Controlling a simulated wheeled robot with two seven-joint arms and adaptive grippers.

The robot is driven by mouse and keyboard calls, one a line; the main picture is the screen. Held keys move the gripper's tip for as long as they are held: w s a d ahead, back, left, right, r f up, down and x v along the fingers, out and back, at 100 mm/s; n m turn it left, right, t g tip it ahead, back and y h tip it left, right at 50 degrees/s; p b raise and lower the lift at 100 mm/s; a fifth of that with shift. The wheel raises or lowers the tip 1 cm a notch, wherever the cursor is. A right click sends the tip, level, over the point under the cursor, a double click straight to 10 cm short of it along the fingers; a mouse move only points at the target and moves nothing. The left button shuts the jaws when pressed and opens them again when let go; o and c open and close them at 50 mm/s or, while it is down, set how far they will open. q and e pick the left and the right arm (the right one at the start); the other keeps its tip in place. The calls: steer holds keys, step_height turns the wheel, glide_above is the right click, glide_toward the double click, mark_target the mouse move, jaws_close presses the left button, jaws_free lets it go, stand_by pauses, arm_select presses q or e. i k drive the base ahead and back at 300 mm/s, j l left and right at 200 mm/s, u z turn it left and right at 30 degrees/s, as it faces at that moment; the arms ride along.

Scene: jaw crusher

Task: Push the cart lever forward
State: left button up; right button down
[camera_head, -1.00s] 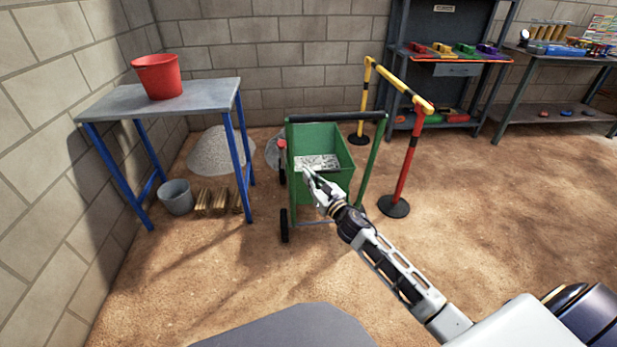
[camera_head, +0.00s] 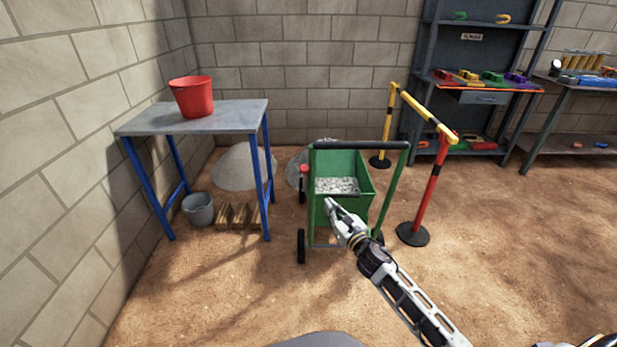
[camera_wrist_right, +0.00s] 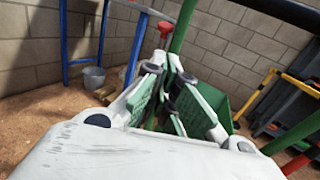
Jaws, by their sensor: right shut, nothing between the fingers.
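The green cart (camera_head: 341,170) stands on the dirt floor with grey-white stones in its bin. A lever with a red knob (camera_head: 304,168) sticks up at the cart's left side. In the right wrist view the red knob (camera_wrist_right: 165,27) shows just beyond the fingertips, left of a green handle post. My right gripper (camera_head: 330,203) is shut and empty, in front of the cart's near side, lower than and to the right of the knob in the head view. It also shows in the right wrist view (camera_wrist_right: 166,62). My left gripper is not in view.
The cart's black handle bar (camera_head: 361,146) spans its near side. A blue-legged table (camera_head: 235,115) with a red bucket (camera_head: 192,97) stands to the left. A red and yellow barrier (camera_head: 432,190) stands close on the right. Open dirt floor lies in front.

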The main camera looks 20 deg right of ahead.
mark_target(303, 168)
steer(key=l+u, duration=0.3)
steer(key=l, duration=0.35)
steer(key=k+l+u, duration=0.1)
steer(key=l+u, duration=0.2)
steer(key=l, duration=0.35)
